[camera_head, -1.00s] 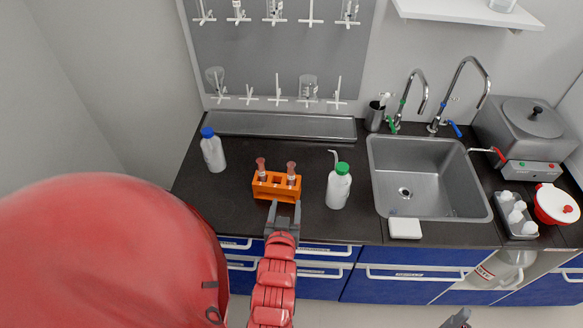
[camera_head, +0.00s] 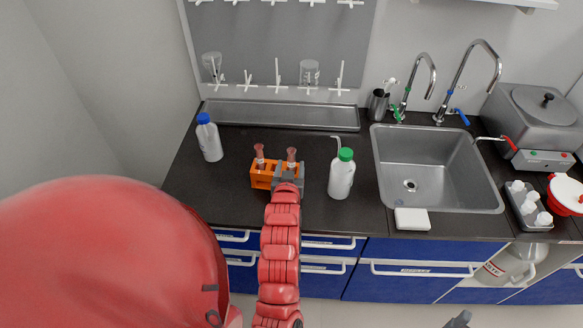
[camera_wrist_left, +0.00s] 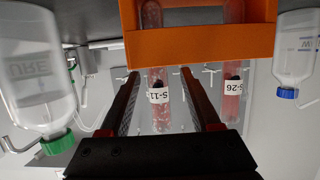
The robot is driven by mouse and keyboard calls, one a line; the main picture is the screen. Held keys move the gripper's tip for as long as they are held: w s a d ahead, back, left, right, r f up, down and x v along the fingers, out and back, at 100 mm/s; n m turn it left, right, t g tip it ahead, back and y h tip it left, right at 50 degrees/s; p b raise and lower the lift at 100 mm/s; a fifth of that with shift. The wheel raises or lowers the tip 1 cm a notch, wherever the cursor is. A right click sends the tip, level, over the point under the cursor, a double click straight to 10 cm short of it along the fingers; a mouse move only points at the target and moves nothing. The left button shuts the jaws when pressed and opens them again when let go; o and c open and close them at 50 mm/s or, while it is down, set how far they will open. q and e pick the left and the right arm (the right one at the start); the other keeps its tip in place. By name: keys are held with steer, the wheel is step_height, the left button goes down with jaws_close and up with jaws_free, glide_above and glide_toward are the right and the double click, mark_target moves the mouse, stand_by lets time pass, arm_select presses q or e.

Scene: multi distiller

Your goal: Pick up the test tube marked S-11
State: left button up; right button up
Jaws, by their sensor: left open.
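The test tube marked S-11 (camera_wrist_left: 158,97) stands in the orange rack (camera_wrist_left: 205,45) in the upside-down left wrist view. It is the right tube (camera_head: 291,158) of the orange rack (camera_head: 262,175) in the head view. The tube marked S-26 (camera_wrist_left: 232,90) stands beside it; in the head view it is the left tube (camera_head: 259,153). My left gripper (camera_wrist_left: 160,74) is open, with its fingers on either side of S-11 and gaps visible. In the head view the left gripper (camera_head: 288,177) covers the rack's right end. A grey tip (camera_head: 459,319), likely my right gripper, shows at the bottom edge.
A green-capped bottle (camera_head: 342,175) stands right of the rack, and a blue-capped bottle (camera_head: 209,140) stands farther left. A metal tray (camera_head: 280,115) lies behind. The sink (camera_head: 425,165) is at the right. The dark counter (camera_head: 235,200) is clear around the rack.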

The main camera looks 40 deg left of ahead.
arm_select(q)
steer(key=shift+p+x, duration=0.7)
steer(key=shift+x, duration=1.3)
steer(key=shift+w+d+r, duration=0.1)
jaws_close()
